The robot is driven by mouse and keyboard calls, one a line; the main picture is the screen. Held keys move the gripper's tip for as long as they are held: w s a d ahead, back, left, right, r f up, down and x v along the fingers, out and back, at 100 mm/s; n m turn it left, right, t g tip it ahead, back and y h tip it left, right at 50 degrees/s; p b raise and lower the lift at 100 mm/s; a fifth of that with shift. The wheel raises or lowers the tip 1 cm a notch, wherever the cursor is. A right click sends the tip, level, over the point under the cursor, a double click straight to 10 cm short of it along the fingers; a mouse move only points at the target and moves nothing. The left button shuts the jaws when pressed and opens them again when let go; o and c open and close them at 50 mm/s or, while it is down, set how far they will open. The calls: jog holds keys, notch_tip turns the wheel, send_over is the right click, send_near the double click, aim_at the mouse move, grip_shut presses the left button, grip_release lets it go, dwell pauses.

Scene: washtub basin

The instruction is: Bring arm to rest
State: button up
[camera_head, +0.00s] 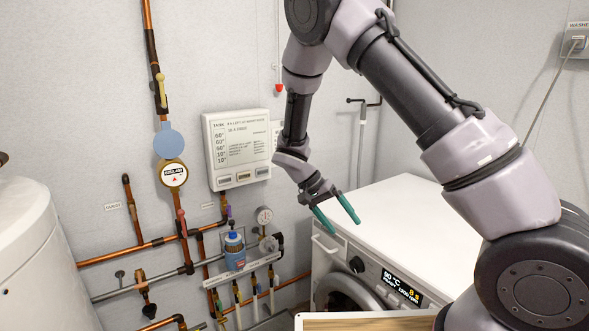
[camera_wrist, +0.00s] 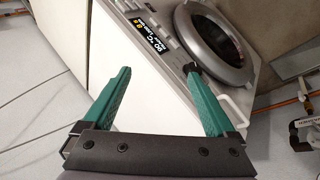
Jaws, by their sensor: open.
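My gripper (camera_head: 336,213) has two green fingers, spread apart with nothing between them. In the head view it hangs at the end of my bent arm, in front of the white washing machine (camera_head: 415,225) near its top left edge. In the wrist view my gripper (camera_wrist: 165,95) shows both fingers apart, with the washing machine's front (camera_wrist: 165,42) beyond them. My arm reaches from the right side across the upper middle of the head view.
A white tank (camera_head: 35,265) stands at the left. Copper pipes, a round gauge (camera_head: 174,174) and a blue-topped filter (camera_head: 234,245) line the wall. A wooden edge (camera_head: 365,321) shows at the bottom.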

jog(key=s+d+r+t+y, duration=0.1)
jog(key=s+d+r+y, duration=0.2)
jog(key=r, duration=0.7)
jog(key=s+d+r+t+y, duration=0.1)
jog(key=d+r+y, duration=0.3)
jog(key=r, duration=0.6)
jog(key=s+d+r+t+y, duration=0.1)
jog(key=s+d+r+t, duration=0.1)
jog(key=s+r, duration=0.4)
jog(key=s+d+r+t+y, duration=0.1)
jog(key=s+d+r+t, duration=0.2)
jog(key=s+r, duration=0.3)
jog(key=shift+s+r+n+t, duration=0.3)
jog(key=shift+r+t, duration=0.25)
jog(key=shift+t, duration=0.25)
